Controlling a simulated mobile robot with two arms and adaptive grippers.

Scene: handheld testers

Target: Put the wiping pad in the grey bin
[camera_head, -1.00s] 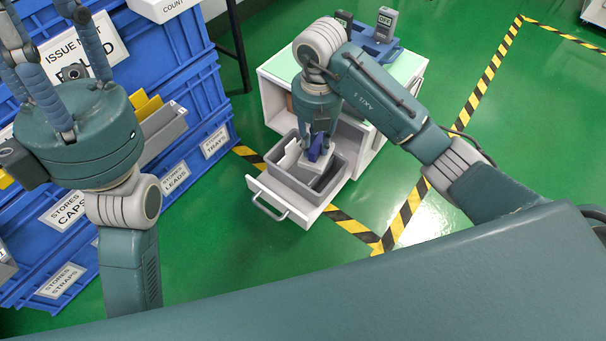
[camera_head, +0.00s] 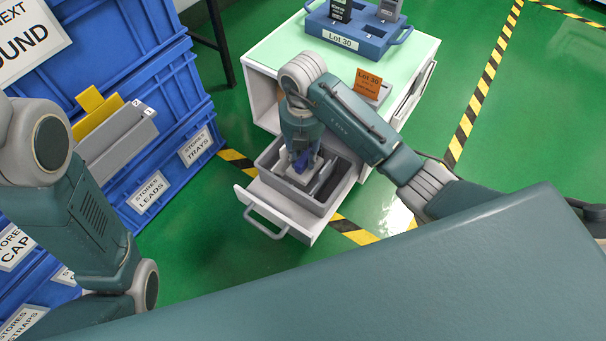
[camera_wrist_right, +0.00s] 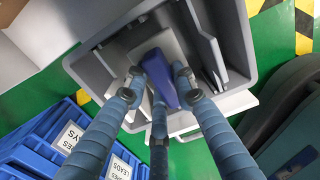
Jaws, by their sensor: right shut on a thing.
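The wiping pad (camera_head: 303,163) has a dark blue grip on a pale flat base. My right gripper (camera_head: 299,158) points down into the grey bin (camera_head: 322,208) and is shut on the pad's blue grip. The bin sits in the pulled-out white drawer of a cabinet. In the right wrist view, the fingers of my right gripper (camera_wrist_right: 155,90) are around the blue grip of the wiping pad (camera_wrist_right: 161,76), inside the walls of the grey bin (camera_wrist_right: 238,45). I cannot tell whether the base touches the bin floor. My left gripper is out of view.
Grey upright pieces (camera_wrist_right: 207,45) stand in the bin beside the pad. The cabinet top (camera_head: 290,48) holds a blue tray (camera_head: 375,38) with testers and an orange card (camera_head: 368,82). Blue storage crates (camera_head: 150,60) stand at left. Green floor (camera_head: 500,145) is open at right.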

